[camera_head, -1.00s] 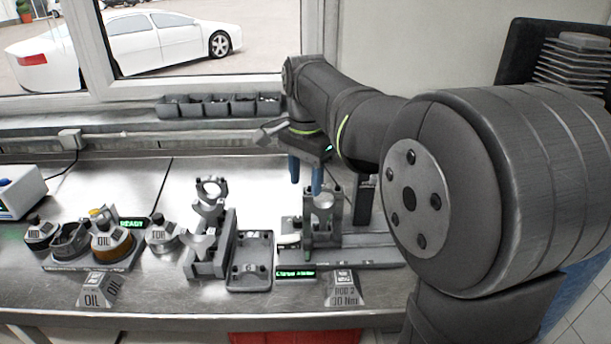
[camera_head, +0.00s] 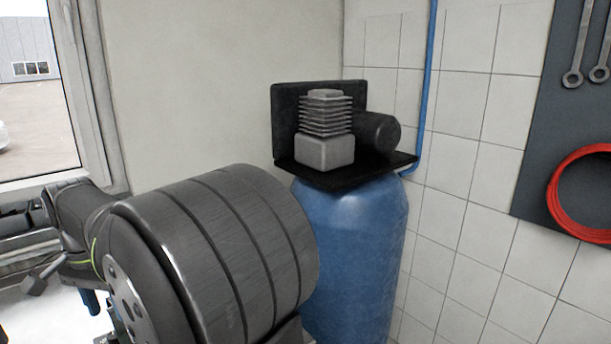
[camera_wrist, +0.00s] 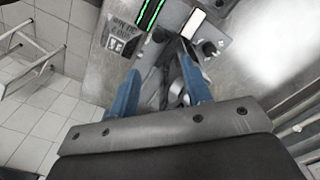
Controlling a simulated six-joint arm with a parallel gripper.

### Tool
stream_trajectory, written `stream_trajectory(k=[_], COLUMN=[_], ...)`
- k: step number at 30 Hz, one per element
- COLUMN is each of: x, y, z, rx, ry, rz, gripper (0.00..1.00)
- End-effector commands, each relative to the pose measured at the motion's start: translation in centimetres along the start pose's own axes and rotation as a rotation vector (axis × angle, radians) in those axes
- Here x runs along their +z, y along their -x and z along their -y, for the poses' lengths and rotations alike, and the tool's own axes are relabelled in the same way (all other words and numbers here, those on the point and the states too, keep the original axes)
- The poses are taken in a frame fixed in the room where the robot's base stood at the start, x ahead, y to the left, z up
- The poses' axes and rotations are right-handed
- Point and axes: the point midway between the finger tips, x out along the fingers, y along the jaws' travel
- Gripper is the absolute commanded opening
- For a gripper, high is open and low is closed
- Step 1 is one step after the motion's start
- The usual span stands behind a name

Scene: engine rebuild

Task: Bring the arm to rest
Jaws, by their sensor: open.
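My gripper (camera_wrist: 160,88) shows in the wrist view with its two blue fingers apart. It is over the metal workbench (camera_wrist: 240,70), and a grey metal part (camera_wrist: 176,92) shows between and beyond the fingers. I cannot tell whether the fingers touch it. A labelled sign (camera_wrist: 122,38) and a lit green display (camera_wrist: 150,12) are just beyond the fingers. In the head view only a little of the gripper (camera_head: 93,302) shows at the lower left, below my dark arm; the rest is hidden or out of frame.
A blue tank (camera_head: 352,245) with a finned compressor (camera_head: 325,130) on top stands right of my arm. A tool board with wrenches (camera_head: 573,50) and a red hose (camera_head: 560,195) hangs on the tiled wall. A metal frame (camera_wrist: 30,50) stands on the tiled floor in the wrist view.

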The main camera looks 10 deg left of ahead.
Motion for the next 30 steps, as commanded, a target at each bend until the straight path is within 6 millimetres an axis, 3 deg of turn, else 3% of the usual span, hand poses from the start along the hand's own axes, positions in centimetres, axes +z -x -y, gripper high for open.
stream_trajectory(k=[9,18,24,30], x=[0.0,-0.1,-0.1,-0.1], y=[-6.6,-11.7,-13.3,-13.5], z=[-0.1,-0.1,-0.1,-0.2], rx=[0.005,0.004,0.003,0.002], ry=[0.0,-0.001,-0.001,-0.001], rz=[0.002,0.001,0.0,0.0], gripper=[0.45,0.45,0.45,0.45])
